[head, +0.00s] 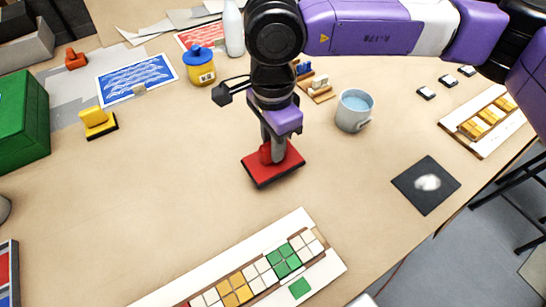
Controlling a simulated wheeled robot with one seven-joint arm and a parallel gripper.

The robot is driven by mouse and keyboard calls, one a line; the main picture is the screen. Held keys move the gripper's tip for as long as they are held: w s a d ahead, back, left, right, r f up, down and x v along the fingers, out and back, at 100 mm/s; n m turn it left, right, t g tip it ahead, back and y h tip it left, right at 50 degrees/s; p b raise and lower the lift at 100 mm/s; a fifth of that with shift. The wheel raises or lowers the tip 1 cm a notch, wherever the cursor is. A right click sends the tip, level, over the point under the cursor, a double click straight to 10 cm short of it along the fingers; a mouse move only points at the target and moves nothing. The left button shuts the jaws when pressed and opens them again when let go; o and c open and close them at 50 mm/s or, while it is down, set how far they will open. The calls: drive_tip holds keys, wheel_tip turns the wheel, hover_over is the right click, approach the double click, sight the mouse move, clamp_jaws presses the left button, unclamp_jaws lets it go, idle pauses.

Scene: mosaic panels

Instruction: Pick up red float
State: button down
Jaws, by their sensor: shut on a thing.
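The red float (287,171) is a flat red plate with a dark underside and a red handle on top. It sits near the middle of the table, at or just above its surface; I cannot tell which. My gripper (273,155) points down over it and is shut on its handle. The gripper body hides part of the handle.
A mosaic panel (325,259) with white, green and amber tiles lies in front. A grey mug (354,110) stands to the right, near a black square (410,190) with white powder. A yellow float (97,122) lies left. Clear table surrounds the red float.

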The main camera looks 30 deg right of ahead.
wheel_tip(320, 180, up, 14)
drive_tip(key=b, duration=0.1)
drive_tip(key=c, duration=2)
unclamp_jaws()
clamp_jaws()
